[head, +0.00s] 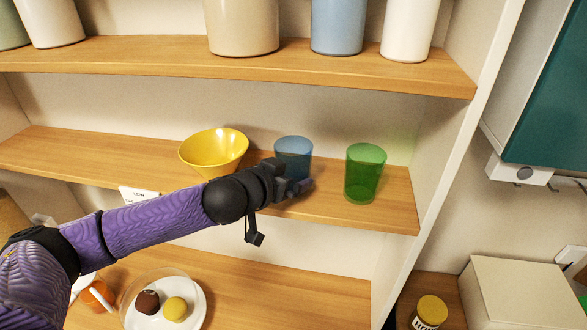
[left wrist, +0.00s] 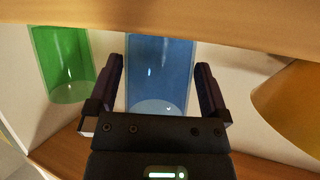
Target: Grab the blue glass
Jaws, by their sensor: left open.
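The blue glass (head: 293,153) is a clear blue tumbler on the middle wooden shelf, between a yellow bowl and a green glass. My left gripper (head: 293,187) is in front of its lower part in the head view and hides some of it. In the left wrist view the blue glass (left wrist: 160,75) shows between the two open fingers of my left gripper (left wrist: 160,88), with a gap visible on each side. I cannot tell how far between the fingers it stands. My right gripper is in neither view.
The green glass (head: 363,175) stands close on the right and the yellow bowl (head: 213,150) close on the left. The upper shelf (head: 160,54) overhangs with several large vessels. Below, a plate (head: 190,312) with two round items sits on the lower shelf. A shelf side wall (head: 435,170) stands at right.

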